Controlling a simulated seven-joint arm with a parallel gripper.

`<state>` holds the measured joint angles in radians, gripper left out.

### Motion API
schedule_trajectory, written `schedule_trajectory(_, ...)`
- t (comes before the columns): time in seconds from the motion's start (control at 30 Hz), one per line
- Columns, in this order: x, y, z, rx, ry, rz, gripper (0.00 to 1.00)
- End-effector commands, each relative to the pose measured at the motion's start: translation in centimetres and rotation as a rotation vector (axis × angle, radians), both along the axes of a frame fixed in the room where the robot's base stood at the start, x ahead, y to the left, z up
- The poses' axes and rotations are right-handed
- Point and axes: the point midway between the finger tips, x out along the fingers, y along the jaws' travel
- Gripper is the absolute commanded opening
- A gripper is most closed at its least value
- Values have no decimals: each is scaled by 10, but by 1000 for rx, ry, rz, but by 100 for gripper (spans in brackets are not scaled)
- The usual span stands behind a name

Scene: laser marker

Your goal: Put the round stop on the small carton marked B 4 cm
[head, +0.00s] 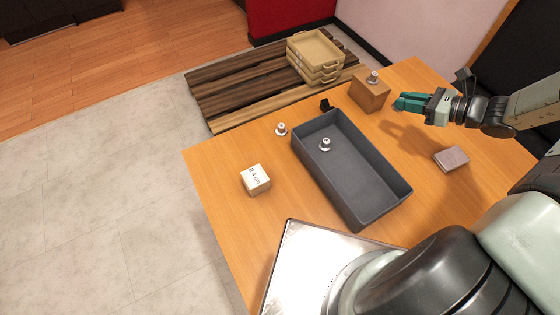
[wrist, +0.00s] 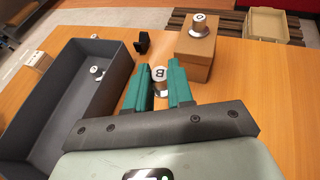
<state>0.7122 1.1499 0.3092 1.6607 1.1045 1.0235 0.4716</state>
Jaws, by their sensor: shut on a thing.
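My gripper (head: 399,103) is above the right part of the table, beside the wooden block. In the wrist view its green fingers (wrist: 160,68) are shut on a round stop (wrist: 159,75) with a white top marked B. The held stop is hidden by the fingers in the head view. The small carton (head: 255,180) is a pale cube with black writing that seems to read B 4 cm, at the table's left side. Its top looks bare. A pale block at the left edge of the wrist view (wrist: 38,60) seems to be this carton. My gripper is far from it.
A grey tray (head: 400,191) lies between my gripper and the carton, with another stop (head: 325,145) inside. One stop (head: 281,129) stands left of the tray; another (head: 374,77) is on a wooden block (head: 369,94). A black piece (head: 325,105) and greyish box (head: 451,158) are nearby.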

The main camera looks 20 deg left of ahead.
Motion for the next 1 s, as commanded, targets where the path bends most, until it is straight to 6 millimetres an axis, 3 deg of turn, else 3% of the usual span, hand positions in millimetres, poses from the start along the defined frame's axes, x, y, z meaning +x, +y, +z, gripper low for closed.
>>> schedule_trajectory(0.17,-22,81,9,-1,1,184,0)
schedule_trajectory(0.27,-45,131,14,-4,3,310,0)
schedule_trajectory(0.4,-88,195,23,-5,2,490,0)
schedule_trajectory(0.6,-165,267,36,-4,2,750,0)
schedule_trajectory(0.8,-230,305,46,-1,0,949,0)
schedule_trajectory(1.0,-260,317,47,1,-1,1033,0)
